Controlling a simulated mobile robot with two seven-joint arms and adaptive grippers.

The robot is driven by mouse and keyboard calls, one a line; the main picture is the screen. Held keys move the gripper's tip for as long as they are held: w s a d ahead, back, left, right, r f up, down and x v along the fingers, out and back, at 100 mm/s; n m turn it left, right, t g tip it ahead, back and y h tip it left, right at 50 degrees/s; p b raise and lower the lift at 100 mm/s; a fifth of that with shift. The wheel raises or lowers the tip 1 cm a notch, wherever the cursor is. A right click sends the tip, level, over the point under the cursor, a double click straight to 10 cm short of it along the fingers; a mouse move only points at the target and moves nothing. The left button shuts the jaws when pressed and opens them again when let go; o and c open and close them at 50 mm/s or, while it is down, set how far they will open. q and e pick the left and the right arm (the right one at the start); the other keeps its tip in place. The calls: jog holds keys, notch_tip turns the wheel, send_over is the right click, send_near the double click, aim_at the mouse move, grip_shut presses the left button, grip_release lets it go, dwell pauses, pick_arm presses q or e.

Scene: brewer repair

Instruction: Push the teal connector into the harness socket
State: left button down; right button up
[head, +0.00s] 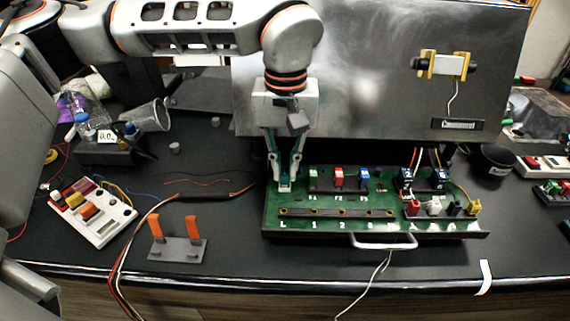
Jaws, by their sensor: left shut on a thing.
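My left gripper (285,184) points straight down over the left end of the green board (275,222). It is shut on the small teal connector (285,183), which is mostly hidden between the fingertips. The connector is low, at the board's left back corner; I cannot tell whether it touches a socket. A dark harness cable with red and black wires (207,196) runs across the table to the board's left edge beside the gripper. The harness socket itself is not clearly visible. My right gripper is not in view.
The board carries colored fuses (338,176), plugs (434,205) and a front handle (383,243). A metal panel (370,80) stands behind. An orange-pronged stand (178,246) and a white button box (92,212) are at left. Table between stand and board is mostly clear.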

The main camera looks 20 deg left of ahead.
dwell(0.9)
pick_arm(q)
jog(key=c, duration=2)
grip_release()
notch_tip(320, 180, up, 12)
jog(key=shift+f, duration=0.1)
jog(key=shift+s, duration=0.1)
